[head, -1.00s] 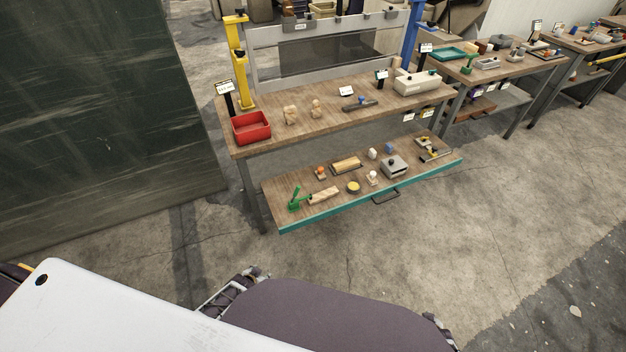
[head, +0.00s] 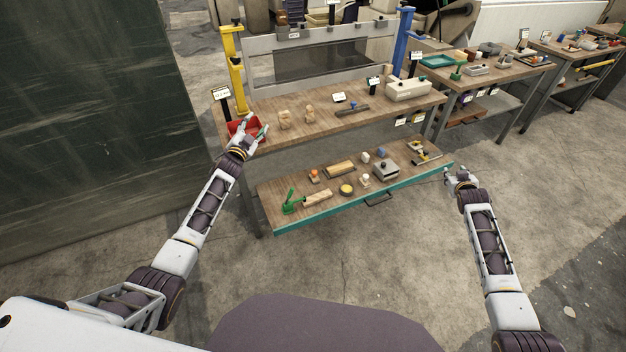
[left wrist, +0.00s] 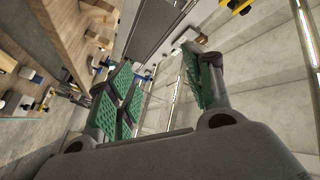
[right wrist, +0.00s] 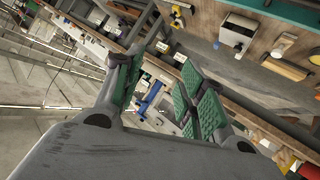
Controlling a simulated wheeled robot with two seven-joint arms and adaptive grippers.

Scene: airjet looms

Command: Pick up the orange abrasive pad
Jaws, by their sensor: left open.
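A small orange item (head: 314,176) on the pull-out lower shelf (head: 287,224) of the near workbench looks like the orange abrasive pad; it is too small to make out its shape. My left gripper (head: 257,126) is in front of the red bin at the bench's left end, up and left of the orange item in the picture. It is open and empty, its green-padded fingers apart in the left wrist view (left wrist: 160,88). My right gripper (head: 455,173) is off the shelf's right end, far from the item. It is open and empty in the right wrist view (right wrist: 158,92).
Around the orange item lie a wooden block (head: 340,169), a yellow-topped tin (head: 346,190), a green tool (head: 290,204) and a grey box (head: 386,171). The red bin (head: 236,131) stands on the upper top (head: 300,137). Open floor (head: 340,250) lies before the bench.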

